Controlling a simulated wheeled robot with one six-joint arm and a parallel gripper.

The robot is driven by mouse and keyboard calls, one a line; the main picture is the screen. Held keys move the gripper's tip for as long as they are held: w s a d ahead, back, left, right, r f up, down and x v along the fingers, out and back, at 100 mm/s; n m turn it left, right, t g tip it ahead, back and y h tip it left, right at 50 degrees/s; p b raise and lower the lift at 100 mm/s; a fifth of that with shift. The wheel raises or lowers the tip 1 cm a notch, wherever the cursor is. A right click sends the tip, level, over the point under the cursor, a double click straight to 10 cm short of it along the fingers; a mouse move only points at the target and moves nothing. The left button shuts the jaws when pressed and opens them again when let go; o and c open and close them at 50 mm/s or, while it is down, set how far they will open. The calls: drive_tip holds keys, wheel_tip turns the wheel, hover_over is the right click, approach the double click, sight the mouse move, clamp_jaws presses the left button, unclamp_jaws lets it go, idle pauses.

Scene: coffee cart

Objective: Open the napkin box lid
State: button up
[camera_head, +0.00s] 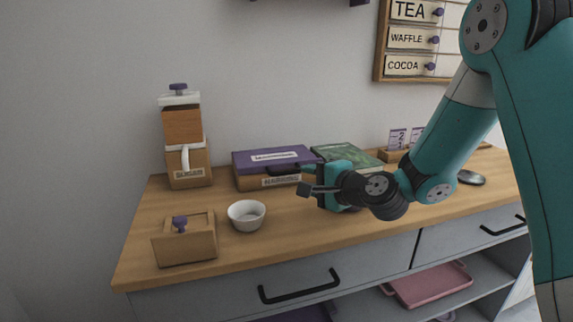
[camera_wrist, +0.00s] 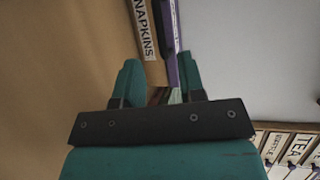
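The napkin box stands towards the back of the counter in the head view, with a wooden body (camera_head: 262,184) and a flat purple lid (camera_head: 270,154). The lid lies down over the body and looks shut. In the wrist view, the NAPKINS label (camera_wrist: 145,30) is on the box's wooden front, with the purple lid edge (camera_wrist: 171,45) beside it. My gripper (camera_head: 307,179) is at the box's right front corner. Its fingers (camera_wrist: 160,76) are apart in the wrist view, with the box ahead of the gap. I cannot tell whether a finger touches the lid.
A green box (camera_head: 345,156) stands close right of the napkin box, partly behind my gripper. A white bowl (camera_head: 246,216) and a small wooden box with a purple knob (camera_head: 187,243) stand at front left. A dispenser (camera_head: 184,140) is at back left. Bare counter lies before the napkin box.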

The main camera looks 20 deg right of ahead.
sight(288, 173)
drive_tip(key=p+x, duration=0.1)
drive_tip(key=x, duration=0.8)
drive_tip(key=shift+p, duration=0.35)
clamp_jaws()
